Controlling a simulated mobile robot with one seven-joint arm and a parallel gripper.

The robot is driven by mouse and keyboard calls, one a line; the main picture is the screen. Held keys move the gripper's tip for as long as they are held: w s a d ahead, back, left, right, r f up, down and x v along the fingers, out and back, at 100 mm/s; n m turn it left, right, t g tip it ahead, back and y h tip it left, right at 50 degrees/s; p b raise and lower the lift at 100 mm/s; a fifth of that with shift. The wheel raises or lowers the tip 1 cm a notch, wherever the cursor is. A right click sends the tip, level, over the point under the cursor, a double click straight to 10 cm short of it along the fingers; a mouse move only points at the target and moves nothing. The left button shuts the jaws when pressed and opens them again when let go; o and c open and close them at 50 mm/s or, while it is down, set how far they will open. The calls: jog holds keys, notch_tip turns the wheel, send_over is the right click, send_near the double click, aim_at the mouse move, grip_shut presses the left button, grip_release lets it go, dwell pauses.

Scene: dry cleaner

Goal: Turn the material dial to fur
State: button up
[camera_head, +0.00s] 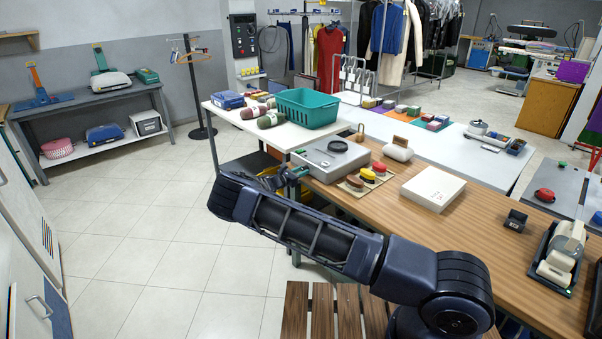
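A grey box (325,164) with a round dark part (338,146) on top stands at the left end of the wooden counter; this may be the material dial, but no marks can be read. A dark control panel (244,36) with small round parts hangs at the back. My arm crosses the lower middle and bends back at the left. My gripper (291,175) shows small beside the grey box's left side, partly behind my arm. Its fingers are too small to tell whether they are open or whether they touch the box.
Brushes (367,174) on a mat, a white box (433,188) and a tape dispenser (562,252) stand on the wooden counter (470,235). A teal basket (306,108) stands on the white table behind. A slatted bench (322,312) is below my arm. The tiled floor at left is clear.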

jog(key=shift+m, duration=0.4)
jog(key=m, duration=1.1)
dwell(0.5)
jog(key=o, duration=1)
jog(key=shift+c, duration=0.2)
